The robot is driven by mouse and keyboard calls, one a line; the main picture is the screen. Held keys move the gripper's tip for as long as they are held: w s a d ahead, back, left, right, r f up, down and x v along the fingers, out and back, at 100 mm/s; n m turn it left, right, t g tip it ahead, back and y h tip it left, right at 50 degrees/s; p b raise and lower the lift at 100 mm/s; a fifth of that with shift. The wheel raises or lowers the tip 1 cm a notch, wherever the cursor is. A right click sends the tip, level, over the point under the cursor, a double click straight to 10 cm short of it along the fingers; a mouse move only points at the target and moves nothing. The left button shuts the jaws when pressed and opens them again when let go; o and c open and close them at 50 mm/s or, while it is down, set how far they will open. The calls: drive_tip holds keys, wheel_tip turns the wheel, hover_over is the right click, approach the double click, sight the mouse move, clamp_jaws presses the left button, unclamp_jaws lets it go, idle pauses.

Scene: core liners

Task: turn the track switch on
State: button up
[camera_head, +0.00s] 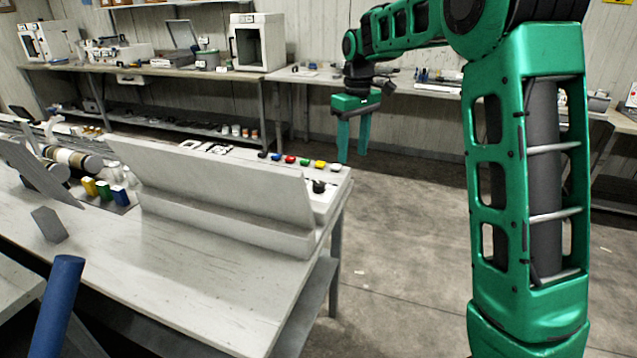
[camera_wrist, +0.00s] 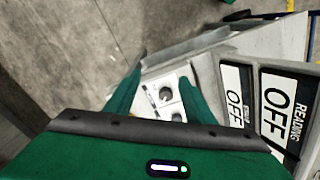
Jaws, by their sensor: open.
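A white control panel (camera_head: 338,178) stands at the right end of the bench, behind a raised sloping board. A dark knob (camera_head: 318,186) shows on it in the head view. In the wrist view, a round dark knob (camera_wrist: 165,94) sits on a white plate between my fingers, and a second knob (camera_wrist: 177,117) is just below it. A sign (camera_wrist: 235,98) beside them reads OFF; a larger sign (camera_wrist: 277,105) reads READING OFF. I cannot tell which control is the track switch. My gripper (camera_head: 353,154) is open and empty, pointing down near the panel's back right corner.
A row of coloured buttons (camera_head: 291,159) lines the panel's back edge. The sloping board (camera_head: 220,180) hides part of the panel. Coloured blocks (camera_head: 104,190) and cylindrical cores (camera_head: 75,158) lie at left. Floor is clear right of the bench.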

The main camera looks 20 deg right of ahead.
sight(319, 183)
drive_tip(key=w+a+f+n, duration=0.3)
drive_tip(key=w+a, duration=0.4)
drive_tip(key=w, duration=0.1)
wheel_tip(319, 183, down, 11)
drive_tip(key=shift+r, duration=0.1)
drive_tip(key=shift+c, duration=0.7)
drive_tip(key=c, duration=0.9)
